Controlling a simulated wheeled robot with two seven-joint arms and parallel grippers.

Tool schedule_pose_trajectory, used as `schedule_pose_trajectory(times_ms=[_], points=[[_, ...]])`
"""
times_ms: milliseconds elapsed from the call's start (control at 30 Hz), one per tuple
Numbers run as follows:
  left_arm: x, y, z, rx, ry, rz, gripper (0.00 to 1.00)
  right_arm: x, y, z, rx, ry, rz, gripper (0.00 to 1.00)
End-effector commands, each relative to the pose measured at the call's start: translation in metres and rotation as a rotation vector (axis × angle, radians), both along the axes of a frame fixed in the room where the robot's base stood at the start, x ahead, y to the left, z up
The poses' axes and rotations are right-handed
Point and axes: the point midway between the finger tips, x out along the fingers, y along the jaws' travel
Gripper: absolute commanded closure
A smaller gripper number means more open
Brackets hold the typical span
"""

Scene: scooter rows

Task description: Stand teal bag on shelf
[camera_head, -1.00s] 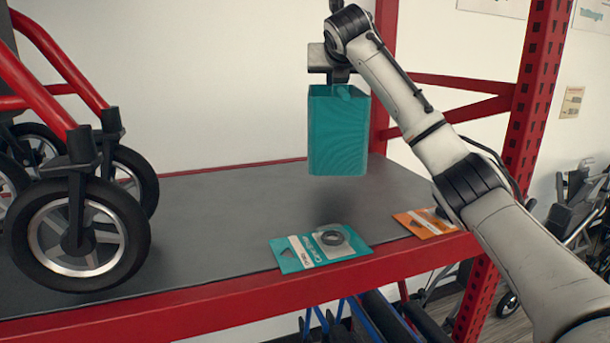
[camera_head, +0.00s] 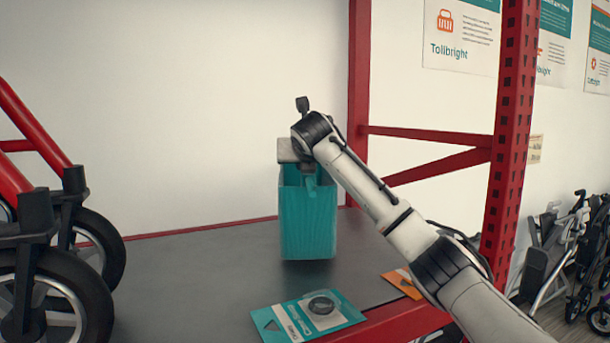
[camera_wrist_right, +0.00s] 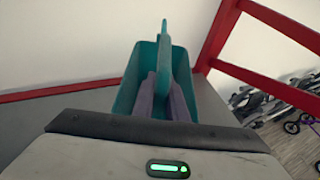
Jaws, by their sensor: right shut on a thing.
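The teal bag (camera_head: 308,222) is upright and open-topped, over the grey shelf (camera_head: 200,285). Its base is at or just above the shelf surface; I cannot tell whether it touches. My right gripper (camera_head: 307,172) is above the bag, pointing down, mostly hidden by its own wrist. In the right wrist view, the right gripper's fingers (camera_wrist_right: 165,88) are shut on the bag's teal handle (camera_wrist_right: 165,48), with the bag's rim (camera_wrist_right: 135,72) around them. My left gripper is not in view.
A teal card pack with a dark ring (camera_head: 308,318) lies at the shelf's front, with an orange pack (camera_head: 402,282) to its right. Black wheels on a red frame (camera_head: 50,290) stand at left. A red post (camera_head: 508,150) rises at right.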

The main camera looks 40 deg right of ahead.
Motion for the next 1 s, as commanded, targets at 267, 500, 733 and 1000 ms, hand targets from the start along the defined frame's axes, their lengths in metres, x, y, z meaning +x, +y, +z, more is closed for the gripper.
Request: schedule_pose_trajectory(times_ms=[267,500,733,1000], points=[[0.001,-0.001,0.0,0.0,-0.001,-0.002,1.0,0.0,0.0,-0.015,-0.001,-0.006,0.001,1.0],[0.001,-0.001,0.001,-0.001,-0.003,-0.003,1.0,0.0,0.0,-0.019,0.001,0.001,0.0,0.81],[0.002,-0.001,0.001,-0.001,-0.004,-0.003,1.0,0.0,0.0,-0.019,0.001,0.001,0.0,0.69],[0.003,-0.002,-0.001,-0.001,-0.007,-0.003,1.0,-0.004,0.004,-0.014,0.0,-0.001,0.001,0.69]])
